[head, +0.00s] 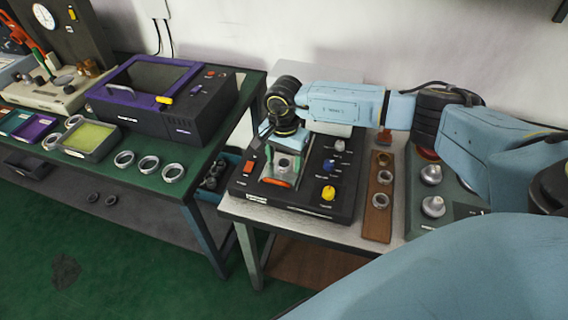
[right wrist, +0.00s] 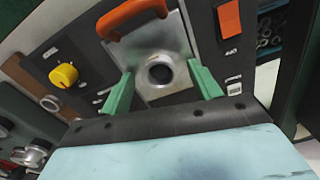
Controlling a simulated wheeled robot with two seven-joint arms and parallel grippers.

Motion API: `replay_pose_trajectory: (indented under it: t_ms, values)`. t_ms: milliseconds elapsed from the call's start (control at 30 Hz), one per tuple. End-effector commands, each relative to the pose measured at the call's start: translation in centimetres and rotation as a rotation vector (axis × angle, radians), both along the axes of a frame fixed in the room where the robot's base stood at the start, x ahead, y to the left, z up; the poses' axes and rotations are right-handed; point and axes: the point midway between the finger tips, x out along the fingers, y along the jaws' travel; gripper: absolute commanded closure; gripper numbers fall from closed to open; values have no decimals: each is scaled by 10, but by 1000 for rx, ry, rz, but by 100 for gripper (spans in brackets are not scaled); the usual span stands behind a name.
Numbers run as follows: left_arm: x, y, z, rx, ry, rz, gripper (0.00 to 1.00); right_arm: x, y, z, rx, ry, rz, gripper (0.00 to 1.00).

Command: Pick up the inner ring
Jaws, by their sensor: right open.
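A metallic ring with a dark bore (right wrist: 160,73) sits on the silver plate (right wrist: 172,40) of a black control box; I take it as the inner ring. In the head view the box (head: 309,203) stands on the near table, and the ring (head: 284,165) shows on its plate below my right gripper (head: 280,148). In the right wrist view my right gripper (right wrist: 162,88) is open, one green finger on each side of the ring, with gaps to it. Nothing is held. My left gripper is not in view.
An orange handle (right wrist: 132,17) borders the plate. The box has yellow (head: 328,193) and blue knobs. A wooden strip (head: 378,216) with several rings lies to the right. Loose rings (head: 148,165) and a purple-black machine (head: 165,95) are on the green table at left.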

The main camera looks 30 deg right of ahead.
Motion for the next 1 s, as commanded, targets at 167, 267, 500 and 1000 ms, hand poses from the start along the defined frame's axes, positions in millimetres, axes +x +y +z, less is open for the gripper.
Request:
replay_pose_trajectory:
  t_ms: [167, 267, 500, 1000]
  values:
    - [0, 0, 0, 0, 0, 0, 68, 0, 0, 0, 0, 0, 0, 48]
    - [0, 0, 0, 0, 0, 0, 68, 0, 0, 1, 0, 0, 0, 61]
    - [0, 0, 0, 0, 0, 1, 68, 0, 0, 1, 0, -1, 0, 87]
    - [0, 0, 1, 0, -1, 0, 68, 1, 0, 52, 1, -5, 1, 87]
